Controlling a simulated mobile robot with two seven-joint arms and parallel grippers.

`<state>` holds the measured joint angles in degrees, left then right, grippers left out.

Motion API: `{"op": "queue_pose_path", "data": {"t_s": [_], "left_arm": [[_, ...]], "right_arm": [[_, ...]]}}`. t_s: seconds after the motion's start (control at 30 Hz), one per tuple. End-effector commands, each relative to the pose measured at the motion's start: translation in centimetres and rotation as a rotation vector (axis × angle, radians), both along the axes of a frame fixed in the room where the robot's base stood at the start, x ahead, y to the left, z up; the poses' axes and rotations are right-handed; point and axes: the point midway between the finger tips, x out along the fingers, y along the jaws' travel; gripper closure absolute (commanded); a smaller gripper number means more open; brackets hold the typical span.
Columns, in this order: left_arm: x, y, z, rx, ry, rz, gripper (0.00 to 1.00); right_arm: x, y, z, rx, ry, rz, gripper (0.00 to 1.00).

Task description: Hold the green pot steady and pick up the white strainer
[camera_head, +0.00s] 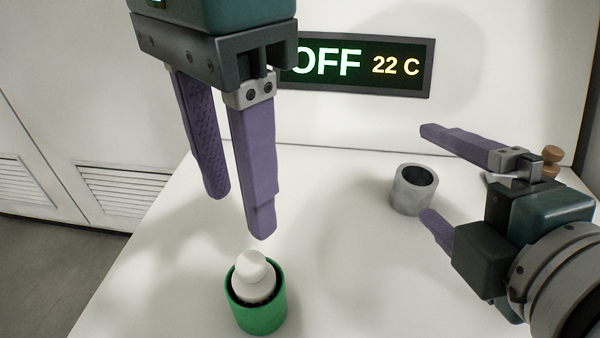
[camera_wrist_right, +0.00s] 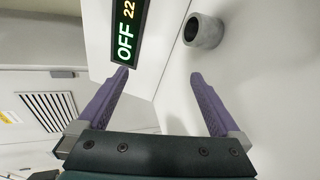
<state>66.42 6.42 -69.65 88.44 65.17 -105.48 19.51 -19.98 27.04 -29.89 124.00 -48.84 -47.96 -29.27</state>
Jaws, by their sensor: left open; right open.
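The green pot (camera_head: 261,316) stands upright near the front of the white table in the head view. The white strainer (camera_head: 252,270) sits in the pot, with its rounded top above the rim. My left gripper (camera_head: 240,215) is open and points down, above and behind the pot, apart from it. My right gripper (camera_head: 430,172) is open and empty at the right. In the right wrist view its fingers (camera_wrist_right: 160,75) are spread with nothing between them. The pot and strainer are not in the right wrist view.
A grey hollow cylinder (camera_head: 412,188) stands near my right gripper's fingers; it also shows in the right wrist view (camera_wrist_right: 203,31). A brown object (camera_head: 551,160) is partly hidden behind my right gripper. A display reading OFF 22 C (camera_head: 357,65) is on the back wall.

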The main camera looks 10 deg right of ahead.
Motion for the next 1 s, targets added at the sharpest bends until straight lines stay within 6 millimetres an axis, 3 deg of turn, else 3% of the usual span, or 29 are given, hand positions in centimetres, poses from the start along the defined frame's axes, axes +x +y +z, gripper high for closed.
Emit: {"op": "queue_pose_path", "data": {"t_s": [0.1, 0.2, 0.3, 0.4, 0.63, 0.83, 1.0], "left_arm": [[0.0, 0.0, 0.0, 0.0, 0.0, 0.0, 0.5], [0.0, 0.0, 0.0, -0.001, -0.001, 0.0, 0.5], [0.0, 0.0, 0.0, -0.001, -0.001, 0.0, 0.5], [0.0, 0.0, 0.0, -0.001, -0.001, 0.0, 0.5], [0.0, 0.0, 0.0, -0.001, -0.001, 0.0, 0.5], [0.0, 0.0, 0.0, -0.001, -0.001, 0.0, 0.5], [0.0, 0.0, 0.0, -0.001, -0.001, 0.0, 0.5]], "right_arm": [[0.5, 4.8, 0.8, -0.453, -0.182, 0.393, 0.0], [-1.3, 8.4, -0.7, -0.797, -0.307, 0.705, 0.0], [-3.8, 10.4, -3.4, -1.075, -0.401, 0.968, 0.0], [-6.0, 11.0, -5.8, -1.252, -0.458, 1.15, 0.0], [-7.4, 11.4, -8.0, -1.383, -0.499, 1.29, 0.0], [-6.1, 12.9, -8.8, -1.375, -0.497, 1.284, 0.0], [-3.8, 15.3, -10.1, -1.376, -0.499, 1.285, 0.0]]}}
